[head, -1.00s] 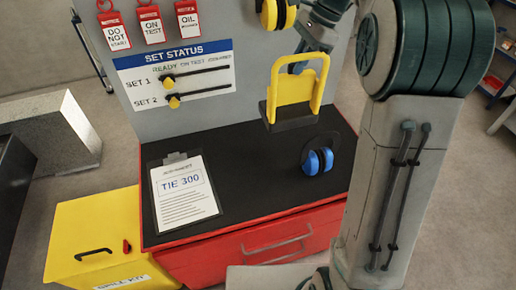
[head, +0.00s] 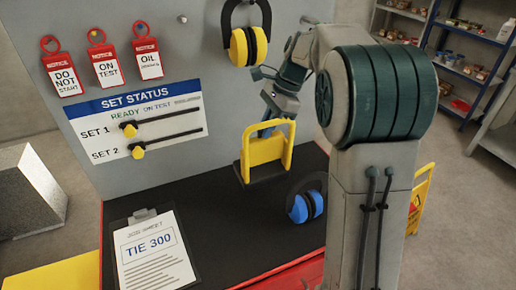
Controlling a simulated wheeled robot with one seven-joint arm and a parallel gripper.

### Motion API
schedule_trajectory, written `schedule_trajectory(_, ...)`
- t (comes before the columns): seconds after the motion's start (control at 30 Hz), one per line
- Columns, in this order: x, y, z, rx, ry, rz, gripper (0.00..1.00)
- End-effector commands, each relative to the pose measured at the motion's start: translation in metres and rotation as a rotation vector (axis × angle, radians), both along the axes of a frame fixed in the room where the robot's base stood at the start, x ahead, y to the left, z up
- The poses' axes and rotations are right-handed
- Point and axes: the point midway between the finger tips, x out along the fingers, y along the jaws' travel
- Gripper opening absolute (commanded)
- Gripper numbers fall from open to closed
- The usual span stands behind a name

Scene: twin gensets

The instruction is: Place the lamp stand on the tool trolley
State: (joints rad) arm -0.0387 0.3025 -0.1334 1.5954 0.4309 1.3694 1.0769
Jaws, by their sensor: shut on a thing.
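The lamp stand (head: 265,152) is a yellow frame with a dark base. It hangs upright in my gripper (head: 277,128), which is shut on its top bar. The fingertips are partly hidden behind the yellow frame. The tool trolley is red with a black top (head: 215,225). The stand is over the back right part of the black top. I cannot tell for sure whether its base touches the surface.
Blue ear defenders (head: 306,206) lie on the top, close right of the stand. A clipboard (head: 152,252) lies at the front left. A grey back panel with tags and a status board (head: 140,115) rises behind. A yellow ear defender (head: 248,46) hangs above.

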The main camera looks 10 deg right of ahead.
Motion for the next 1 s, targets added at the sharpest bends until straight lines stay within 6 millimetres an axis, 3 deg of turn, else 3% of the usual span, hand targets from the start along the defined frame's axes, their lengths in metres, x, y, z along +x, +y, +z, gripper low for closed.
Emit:
schedule_trajectory(0.6, -0.072, 0.061, -0.052, 0.002, -0.001, 0.003, 0.00)
schedule_trajectory(1.0, -0.084, 0.071, -0.078, 0.001, 0.003, 0.000, 0.00)
